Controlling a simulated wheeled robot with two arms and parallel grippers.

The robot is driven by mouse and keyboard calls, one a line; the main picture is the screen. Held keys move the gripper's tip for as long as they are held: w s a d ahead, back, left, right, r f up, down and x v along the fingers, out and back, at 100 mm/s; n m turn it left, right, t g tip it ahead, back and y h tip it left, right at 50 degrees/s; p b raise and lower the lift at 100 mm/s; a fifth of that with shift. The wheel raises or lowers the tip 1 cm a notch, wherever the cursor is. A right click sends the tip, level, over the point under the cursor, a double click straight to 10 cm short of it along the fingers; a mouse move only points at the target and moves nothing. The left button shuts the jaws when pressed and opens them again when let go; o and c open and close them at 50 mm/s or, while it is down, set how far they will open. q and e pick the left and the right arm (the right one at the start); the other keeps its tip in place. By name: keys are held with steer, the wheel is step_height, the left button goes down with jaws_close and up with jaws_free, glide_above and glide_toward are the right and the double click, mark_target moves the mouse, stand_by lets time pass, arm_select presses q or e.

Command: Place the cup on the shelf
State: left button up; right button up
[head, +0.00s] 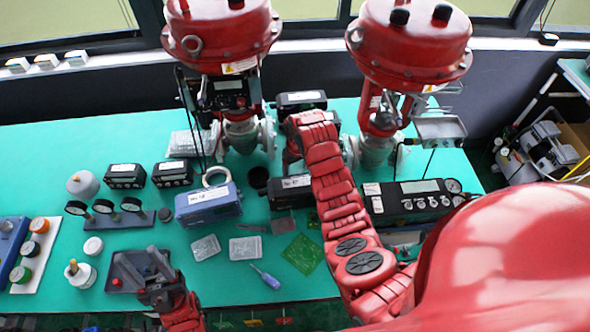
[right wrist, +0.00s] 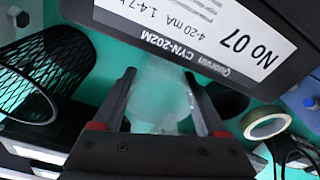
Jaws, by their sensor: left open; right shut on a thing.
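A pale, see-through round thing, apparently the cup (right wrist: 160,100), sits between the two fingers of my right gripper (right wrist: 163,80) in the right wrist view. The fingers are shut on it from both sides. In the head view my right arm reaches to the middle back of the bench, between the two red valves, and its forearm hides the fingers and the cup. My left gripper (head: 141,262) is open and empty above a dark square tray (head: 117,281) at the front left. I cannot pick out the shelf with certainty.
The green bench (head: 45,175) holds a blue positioner box (head: 208,204), a dark cup-like cylinder (head: 258,178), a tape ring (right wrist: 265,122) and a screwdriver (head: 266,277). Two big red valve actuators (head: 222,35) stand behind. A black mesh basket (right wrist: 55,70) and a labelled box (right wrist: 215,35) are close around my right gripper.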

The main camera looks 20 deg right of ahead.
steer(key=shift+f, duration=0.7)
steer(key=shift+f, duration=0.1)
steer(key=o, duration=1.3)
steer(key=shift+c, duration=0.2)
